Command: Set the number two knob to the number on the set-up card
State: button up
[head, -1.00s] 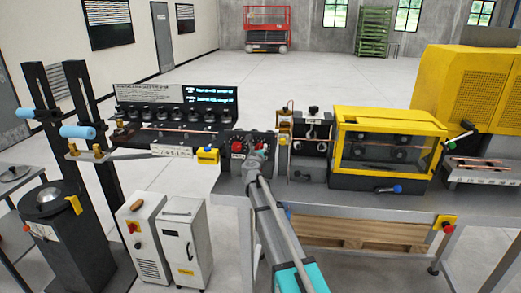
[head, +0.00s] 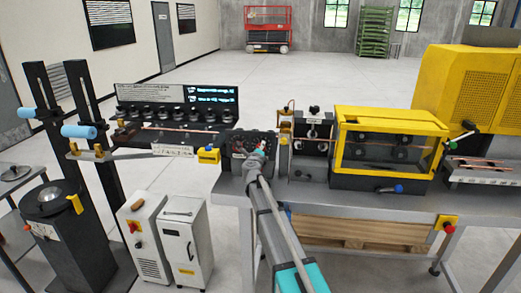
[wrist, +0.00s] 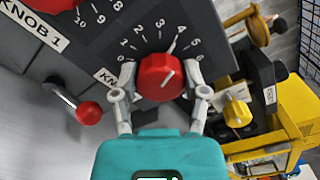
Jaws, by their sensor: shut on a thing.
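The red number two knob (wrist: 158,77) fills the middle of the wrist view, on a dark panel with a printed scale. Its white pointer line slants up and right, toward the higher numbers near 4 and 5; the exact reading is unclear. My gripper (wrist: 160,92) is shut on this knob, one finger on each side. Its name label is partly hidden by the left finger. In the head view my gripper (head: 262,147) is at the dark control panel (head: 238,146) and hides part of it. I cannot identify or read a set-up card.
In the wrist view, knob one (wrist: 52,3) is at upper left, a red-balled lever (wrist: 89,114) at left and a yellow knob (wrist: 237,113) at right. The yellow-framed enclosure (head: 385,150) stands right of the panel. A dark display (head: 210,93) stands behind at left.

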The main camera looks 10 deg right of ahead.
dwell(0.3)
jog(key=o, duration=1.1)
jog(key=shift+o, duration=0.2)
jog(key=shift+s, duration=0.1)
jog(key=v, duration=1.1)
jog(key=shift+s+a, duration=0.2)
jog(key=shift+s, duration=0.15)
jog(key=shift+r, duration=0.1)
